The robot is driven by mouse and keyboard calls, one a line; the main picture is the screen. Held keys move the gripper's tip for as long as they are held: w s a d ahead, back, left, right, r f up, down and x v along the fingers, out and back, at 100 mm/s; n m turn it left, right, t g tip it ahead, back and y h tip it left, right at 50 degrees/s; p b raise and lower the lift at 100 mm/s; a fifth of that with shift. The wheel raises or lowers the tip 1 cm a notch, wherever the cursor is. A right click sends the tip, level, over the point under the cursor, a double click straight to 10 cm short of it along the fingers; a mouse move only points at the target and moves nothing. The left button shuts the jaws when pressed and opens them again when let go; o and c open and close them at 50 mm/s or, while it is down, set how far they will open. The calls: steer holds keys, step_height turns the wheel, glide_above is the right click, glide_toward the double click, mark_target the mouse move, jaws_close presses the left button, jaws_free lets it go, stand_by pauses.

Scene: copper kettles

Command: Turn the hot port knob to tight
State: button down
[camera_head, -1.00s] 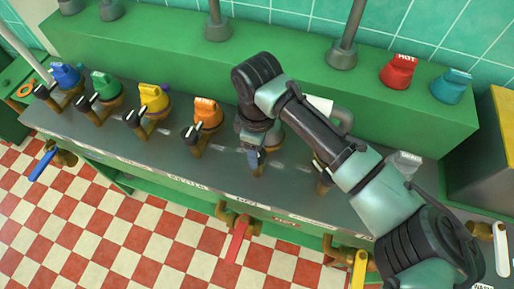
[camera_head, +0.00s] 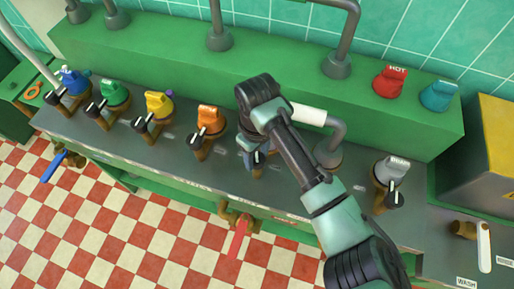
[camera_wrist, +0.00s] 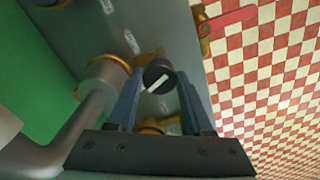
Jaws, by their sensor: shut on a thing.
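My gripper (camera_head: 253,155) is over the grey counter, to the right of the orange-capped port (camera_head: 210,118). In the wrist view its two blue-grey fingers stand on either side of a round black knob (camera_wrist: 159,77) with a white pointer line, and the gripper (camera_wrist: 158,88) is shut on it. The pointer slants from lower left to upper right in that view. The knob sits on a brass fitting beside the counter edge. I cannot read a label that names this knob's port. My arm hides most of this port in the head view.
A red cap marked HOT (camera_head: 391,82) and a teal cap (camera_head: 438,96) sit on the green ledge (camera_head: 280,80). A grey-capped port (camera_head: 392,172) is at right. A grey pipe with a white sleeve (camera_head: 308,115) stands close behind my arm. A red lever (camera_head: 238,240) is below the front edge.

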mark_target(257, 158)
steer(key=shift+m+p, duration=1.9)
steer(key=shift+m, duration=0.4)
steer(key=shift+c, duration=1.5)
jaws_free()
step_height(257, 158, up, 13)
steer(key=shift+p, duration=0.35)
